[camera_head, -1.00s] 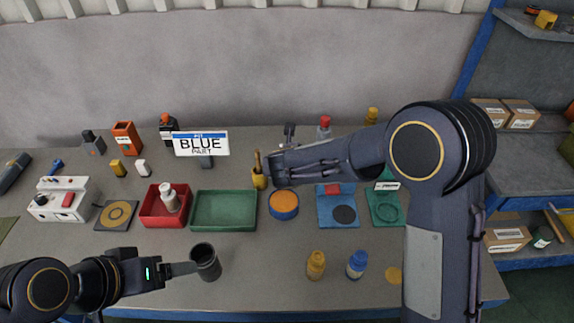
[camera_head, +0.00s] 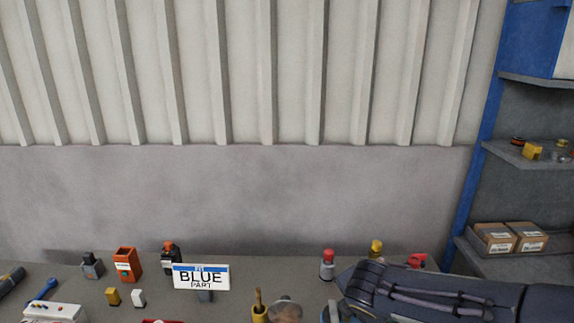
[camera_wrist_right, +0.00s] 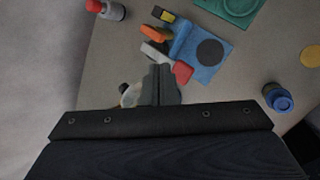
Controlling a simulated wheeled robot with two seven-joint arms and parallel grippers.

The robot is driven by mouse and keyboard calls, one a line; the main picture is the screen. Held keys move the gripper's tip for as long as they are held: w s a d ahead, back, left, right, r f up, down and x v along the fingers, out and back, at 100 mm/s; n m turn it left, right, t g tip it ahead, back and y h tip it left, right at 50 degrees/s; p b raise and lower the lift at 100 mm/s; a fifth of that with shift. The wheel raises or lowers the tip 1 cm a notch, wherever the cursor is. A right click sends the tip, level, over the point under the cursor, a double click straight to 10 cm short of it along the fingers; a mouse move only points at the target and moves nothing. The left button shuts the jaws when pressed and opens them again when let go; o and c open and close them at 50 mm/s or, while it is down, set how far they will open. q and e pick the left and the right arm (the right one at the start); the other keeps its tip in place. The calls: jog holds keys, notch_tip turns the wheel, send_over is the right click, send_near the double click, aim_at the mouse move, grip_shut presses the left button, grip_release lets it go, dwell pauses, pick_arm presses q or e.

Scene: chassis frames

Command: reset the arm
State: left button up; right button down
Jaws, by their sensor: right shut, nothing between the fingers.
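My right arm (camera_head: 430,292) reaches in from the lower right of the head view, low over the far part of the bench; its fingertips cannot be made out there. In the right wrist view my right gripper (camera_wrist_right: 162,82) is shut and empty, its fingers close together above the bench. A red piece (camera_wrist_right: 181,71) lies just beside the fingertips, at the edge of a blue mat (camera_wrist_right: 183,43) with a dark disc. A pale rounded thing (camera_wrist_right: 131,95) is partly hidden beside the fingers. My left gripper is out of view.
A blue-framed shelf with cartons (camera_head: 510,237) stands at right. The wrist view shows a blue bottle (camera_wrist_right: 278,101) and a red-topped bottle (camera_wrist_right: 105,9).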

jog(key=s+d+m+g, duration=0.1)
jog(key=s+d+m, duration=0.6)
jog(key=s+m, duration=0.2)
jog(key=s+a+f+m+y+b, duration=0.1)
jog(key=s+m+y, duration=0.4)
jog(key=s+m, duration=1)
jog(key=shift+s+a+f+m+b, duration=0.15)
jog(key=shift+s+m+b, duration=0.25)
jog(key=shift+m+b, duration=0.45)
